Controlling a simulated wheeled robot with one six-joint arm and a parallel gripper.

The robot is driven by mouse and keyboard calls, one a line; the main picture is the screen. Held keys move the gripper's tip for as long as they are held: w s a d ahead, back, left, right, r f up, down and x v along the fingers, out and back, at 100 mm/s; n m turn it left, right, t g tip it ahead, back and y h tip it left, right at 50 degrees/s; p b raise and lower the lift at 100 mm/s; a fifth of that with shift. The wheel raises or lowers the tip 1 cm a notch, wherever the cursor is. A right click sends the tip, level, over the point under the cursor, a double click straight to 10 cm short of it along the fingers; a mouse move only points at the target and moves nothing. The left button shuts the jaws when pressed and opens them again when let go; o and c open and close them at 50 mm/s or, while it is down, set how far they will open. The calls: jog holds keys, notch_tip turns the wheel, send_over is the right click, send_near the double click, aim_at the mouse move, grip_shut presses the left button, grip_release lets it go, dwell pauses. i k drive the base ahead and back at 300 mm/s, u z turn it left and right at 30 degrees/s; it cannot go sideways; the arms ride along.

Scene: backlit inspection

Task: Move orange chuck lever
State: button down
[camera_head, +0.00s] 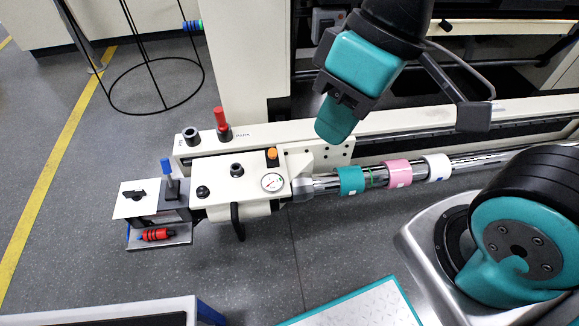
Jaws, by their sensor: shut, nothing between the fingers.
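A small orange knob (272,153) stands up from the top of a cream machine housing (232,178), just behind a round dial gauge. It is the only clearly orange part I see, and any lever arm below it cannot be made out. A separate red-handled lever (221,119) stands upright to its left, toward the back of the machine. My gripper (334,122) hangs from the top of the view, teal and black, pointing down. It is shut and empty, to the right of the orange knob and apart from it in the picture.
Teal (351,181), pink (398,173) and white (437,167) rings sit on a shiny bar to the right of the housing. A blue-handled lever (166,168) stands at the left end. A black wire stand (154,84) is at the back left.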

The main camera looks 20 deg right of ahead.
aim_at(273, 152)
jog(key=z, duration=2.05)
jog(key=i, duration=1.25)
jog(key=u, duration=2.5)
jog(key=i, duration=0.25)
jog(key=z, duration=0.15)
